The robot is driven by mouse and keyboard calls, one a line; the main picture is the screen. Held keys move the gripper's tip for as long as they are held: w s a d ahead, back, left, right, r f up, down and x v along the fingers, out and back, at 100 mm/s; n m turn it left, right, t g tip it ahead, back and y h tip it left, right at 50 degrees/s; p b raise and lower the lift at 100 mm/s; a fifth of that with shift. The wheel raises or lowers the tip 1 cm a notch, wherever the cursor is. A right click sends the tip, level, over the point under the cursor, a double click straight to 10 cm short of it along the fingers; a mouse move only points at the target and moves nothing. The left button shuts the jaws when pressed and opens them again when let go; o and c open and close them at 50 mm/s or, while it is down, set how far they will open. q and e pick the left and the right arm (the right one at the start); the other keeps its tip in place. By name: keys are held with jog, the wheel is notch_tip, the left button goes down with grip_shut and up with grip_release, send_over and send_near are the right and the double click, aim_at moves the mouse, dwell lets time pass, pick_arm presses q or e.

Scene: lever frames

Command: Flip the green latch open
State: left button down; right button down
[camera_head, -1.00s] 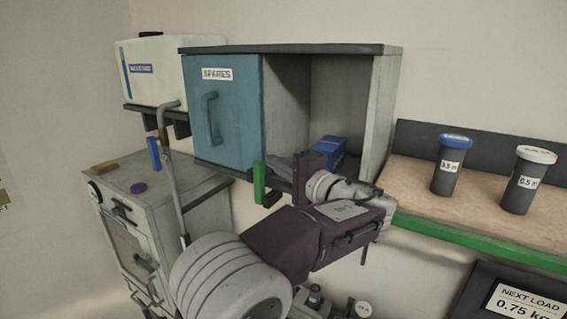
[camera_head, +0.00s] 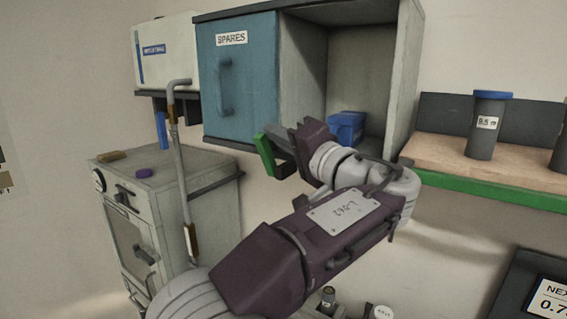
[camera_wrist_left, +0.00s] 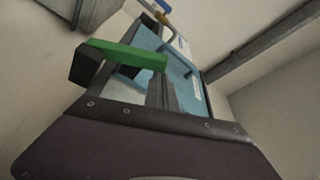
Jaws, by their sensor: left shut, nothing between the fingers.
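My right gripper is out of view.
The cabinet's right half is open, with a blue box (camera_head: 346,128) inside. A bent grey pipe (camera_head: 182,165) and a grey unit (camera_head: 165,195) stand left. A shelf with a green edge (camera_head: 480,192) and a blue-capped jar (camera_head: 487,125) is at right.

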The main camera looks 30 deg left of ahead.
aim_at(264, 156)
pick_arm(q)
jog(key=s+f+n+b, duration=0.1)
jog(key=n+b, duration=0.1)
jog(key=b, duration=0.1)
jog(key=s+f+n+g+y+b, duration=0.1)
jog(key=n+b, duration=0.1)
jog(key=b, duration=0.2)
jog(key=s+f+n+y+b, duration=0.1)
jog(key=s+n+b, duration=0.1)
jog(key=b, duration=0.1)
jog(key=shift+a+f+n+g+b, duration=0.15)
jog(key=shift+f+n+g+b, duration=0.15)
jog(key=shift+n+b, duration=0.1)
jog(key=shift+s+a+f+n+g+y+b, duration=0.1)
jog(key=shift+s+f+n+g+y+b, duration=0.35)
jog(key=shift+n+b, duration=1.1)
jog(key=shift+s+d+f+n+g+b, duration=0.1)
jog(key=shift+s+f+n+g+b, duration=0.5)
jog(key=shift+f+n+b, duration=0.7)
jog(key=shift+s+a+f+n+g+y+b, duration=0.1)
jog(key=shift+s+f+n+g+y+b, duration=0.4)
jog(key=shift+n+b, duration=1.25)
jog(key=shift+w+f+g+h, duration=0.1)
jog(key=shift+w+g+h, duration=0.1)
jog(key=shift+g+h, duration=0.05)
jog(key=shift+f, duration=0.15)
